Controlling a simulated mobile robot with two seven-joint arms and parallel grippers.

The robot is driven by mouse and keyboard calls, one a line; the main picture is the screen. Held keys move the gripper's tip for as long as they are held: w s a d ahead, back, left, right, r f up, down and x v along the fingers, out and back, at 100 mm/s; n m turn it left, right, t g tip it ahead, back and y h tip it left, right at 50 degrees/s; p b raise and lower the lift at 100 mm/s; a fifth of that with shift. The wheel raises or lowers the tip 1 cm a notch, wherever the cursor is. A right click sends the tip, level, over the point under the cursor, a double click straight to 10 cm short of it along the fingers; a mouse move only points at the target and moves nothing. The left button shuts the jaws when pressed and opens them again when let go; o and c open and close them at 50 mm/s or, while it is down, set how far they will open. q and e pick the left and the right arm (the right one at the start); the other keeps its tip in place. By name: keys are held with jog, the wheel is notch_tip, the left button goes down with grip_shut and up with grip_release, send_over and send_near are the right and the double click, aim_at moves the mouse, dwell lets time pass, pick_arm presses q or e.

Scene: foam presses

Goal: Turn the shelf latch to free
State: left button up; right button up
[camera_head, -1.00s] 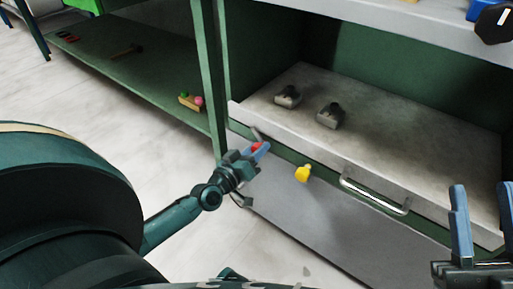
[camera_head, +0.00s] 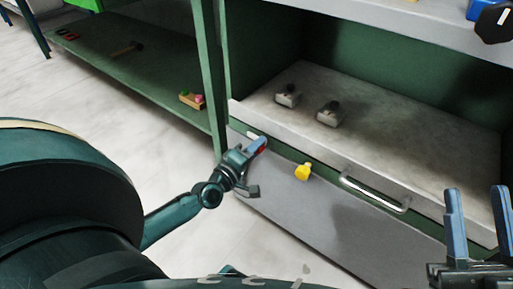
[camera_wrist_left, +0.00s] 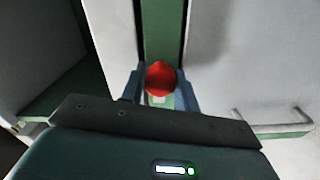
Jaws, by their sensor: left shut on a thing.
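The latch shows as a red knob (camera_head: 262,149) on the green front rail at the left end of the shelf; it also shows in the left wrist view (camera_wrist_left: 160,78). My left gripper (camera_head: 257,145) is shut on this red knob, with a blue finger on either side. A short pale piece shows just beyond the fingers, and the rest of the latch is hidden. My right gripper (camera_head: 476,190) is open and empty at the lower right, apart from the shelf front.
A yellow knob (camera_head: 303,172) and a metal bar handle (camera_head: 376,193) are on the shelf front, right of my left gripper. Two grey blocks with dark tops (camera_head: 288,96) (camera_head: 329,113) stand on the shelf. A green upright (camera_head: 208,75) stands to the left.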

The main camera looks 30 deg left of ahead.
pick_arm(q)
jog(key=shift+n, duration=0.3)
pick_arm(e)
jog(key=shift+r, duration=0.25)
pick_arm(q)
jog(key=o, duration=1)
jog(key=shift+c, duration=0.2)
pick_arm(e)
jog(key=shift+f, duration=0.1)
pick_arm(q)
jog(key=s+a+p, duration=0.1)
jog(key=s+p, duration=0.2)
jog(key=s, duration=1)
pick_arm(e)
jog(key=shift+s+a+f+m+g+h, duration=0.1)
jog(key=shift+s+f+m+g+h, duration=0.1)
jog(key=shift+f+m+h, duration=0.45)
jog(key=shift+s+a+f+m+g+h, duration=0.1)
jog(key=shift+f+m+g+h, duration=0.1)
jog(key=shift+f+m+h, duration=0.4)
jog(key=shift+s+a+f+m+g+h, duration=0.15)
jog(key=shift+f+m+h, duration=0.25)
jog(key=shift+f, duration=0.4)
jog(key=shift+w+d, duration=0.1)
